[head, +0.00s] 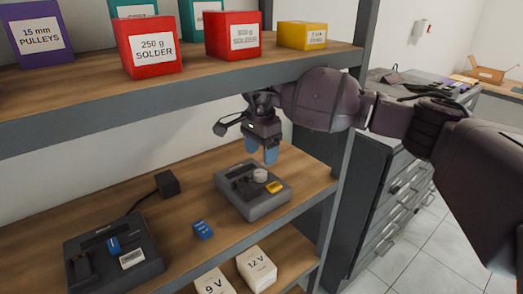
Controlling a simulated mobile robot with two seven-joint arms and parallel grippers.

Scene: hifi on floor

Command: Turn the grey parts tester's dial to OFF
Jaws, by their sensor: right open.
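A grey tester (251,206) stands on the middle wooden shelf, with a round pale grey dial (260,175) on its top and a yellow piece near its right front. The dial's markings are too small to read. My right gripper (261,152) is open and empty, pointing down with its blue fingertips just above the dial and apart from it. My left gripper is not in view.
A second dark grey device (110,262) with a cord to a black adapter (167,183) stands at the left; a small blue block (202,230) lies between. A shelf post (340,180) stands right of the tester.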

